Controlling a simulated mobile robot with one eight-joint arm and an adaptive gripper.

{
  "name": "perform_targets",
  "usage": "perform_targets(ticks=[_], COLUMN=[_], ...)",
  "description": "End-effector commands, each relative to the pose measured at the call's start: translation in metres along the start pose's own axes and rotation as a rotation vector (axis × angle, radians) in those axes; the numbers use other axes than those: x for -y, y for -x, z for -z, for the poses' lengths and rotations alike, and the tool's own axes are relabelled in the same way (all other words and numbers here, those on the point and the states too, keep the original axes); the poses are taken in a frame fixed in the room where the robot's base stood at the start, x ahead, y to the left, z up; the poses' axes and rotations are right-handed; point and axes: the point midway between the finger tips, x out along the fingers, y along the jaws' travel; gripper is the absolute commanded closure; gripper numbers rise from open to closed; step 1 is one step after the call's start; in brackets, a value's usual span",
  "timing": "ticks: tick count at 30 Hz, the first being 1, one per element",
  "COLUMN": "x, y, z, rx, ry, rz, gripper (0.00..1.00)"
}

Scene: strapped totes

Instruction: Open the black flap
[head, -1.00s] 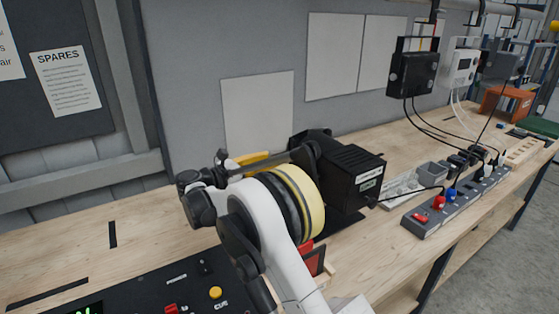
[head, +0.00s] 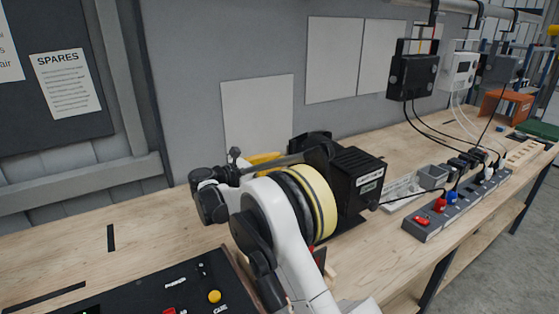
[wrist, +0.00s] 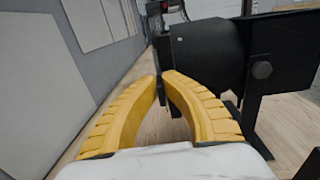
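A black machine with a white label (head: 370,180) stands on the bench, right of my arm. In the wrist view its black curved panel (wrist: 210,50) fills the upper middle, beside a black bracket with a bolt. I cannot tell which black part is the flap. My gripper (wrist: 159,78) has two yellow ribbed fingers pointing forward, tips close together with a narrow gap. A thin dark upright part shows between or just behind the tips; contact is unclear. In the head view the yellow fingers (head: 262,160) are mostly hidden behind my arm.
A black control panel (head: 150,290) with a yellow button lies at the front left. A grey power strip (head: 455,205) with plugs and cables is on the right. The wall with blank sheets (head: 258,110) rises close behind.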

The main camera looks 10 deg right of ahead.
Motion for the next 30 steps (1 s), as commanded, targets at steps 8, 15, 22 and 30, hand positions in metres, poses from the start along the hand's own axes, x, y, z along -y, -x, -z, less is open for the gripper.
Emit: perform_targets(ticks=[8, 15, 22, 30], x=[0.005, 0.012, 0.012, 0.011], y=[-0.002, -0.004, -0.003, -0.003], z=[0.000, 0.000, 0.000, 0.000], rx=[0.000, 0.000, 0.001, 0.001], ry=[0.001, 0.001, 0.001, 0.001], rz=[-0.132, -0.343, -0.389, -0.387], gripper=[1.00, 1.00, 1.00, 0.71])
